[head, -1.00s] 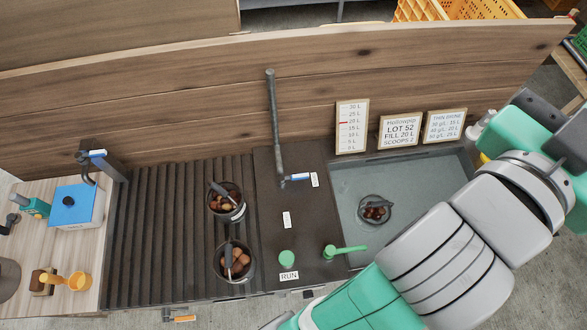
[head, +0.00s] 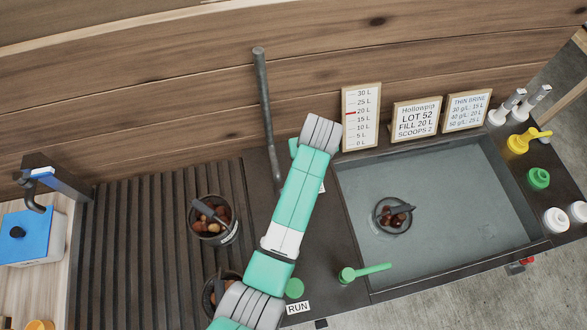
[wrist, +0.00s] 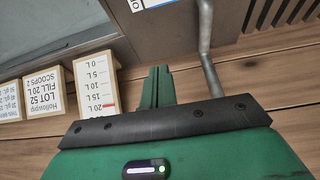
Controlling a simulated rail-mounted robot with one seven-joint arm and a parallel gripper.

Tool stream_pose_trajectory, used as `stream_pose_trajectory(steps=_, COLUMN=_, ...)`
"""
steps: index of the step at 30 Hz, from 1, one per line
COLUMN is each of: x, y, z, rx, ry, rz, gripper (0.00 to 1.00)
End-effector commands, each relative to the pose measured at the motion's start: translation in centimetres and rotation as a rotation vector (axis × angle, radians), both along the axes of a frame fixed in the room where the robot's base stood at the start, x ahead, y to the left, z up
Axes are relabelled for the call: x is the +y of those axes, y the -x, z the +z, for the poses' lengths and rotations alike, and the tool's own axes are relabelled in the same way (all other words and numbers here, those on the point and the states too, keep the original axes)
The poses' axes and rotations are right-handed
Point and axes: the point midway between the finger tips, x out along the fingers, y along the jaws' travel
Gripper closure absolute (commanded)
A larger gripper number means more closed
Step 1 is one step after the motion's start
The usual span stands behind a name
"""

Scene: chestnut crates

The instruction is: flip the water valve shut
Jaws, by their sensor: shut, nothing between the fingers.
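The grey upright water pipe (head: 263,105) stands in front of the wooden back board. My arm covers its foot in the head view, where a blue lever showed earlier, so I cannot see that lever's position there. In the wrist view the bent pipe (wrist: 205,40) passes just to the right of my fingers. A white label with a blue edge (wrist: 150,3) is cut off at the top. My green gripper (wrist: 157,88) is shut and empty, its fingers together, apart from the pipe in that picture.
A sink basin (head: 350,200) holds a pot of chestnuts (head: 390,222). A level scale sign (head: 361,118) and two lot signs stand behind it. A green-handled lever (head: 365,271) is at its front left corner. Another chestnut pot (head: 228,238) stands on the ribbed drainboard (head: 120,240).

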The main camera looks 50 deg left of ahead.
Motion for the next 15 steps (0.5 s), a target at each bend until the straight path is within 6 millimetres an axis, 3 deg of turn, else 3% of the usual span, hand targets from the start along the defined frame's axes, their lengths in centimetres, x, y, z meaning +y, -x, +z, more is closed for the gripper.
stream_pose_trajectory(steps=1, x=0.2, y=0.6, z=-1.4, rx=0.024, ry=0.013, rz=0.017, gripper=1.0)
stream_pose_trajectory(steps=3, x=0.3, y=1.2, z=-2.2, rx=0.044, ry=0.025, rz=0.031, gripper=1.0)
stream_pose_trajectory(steps=15, x=0.5, y=1.3, z=-2.6, rx=0.051, ry=0.029, rz=0.037, gripper=1.0)
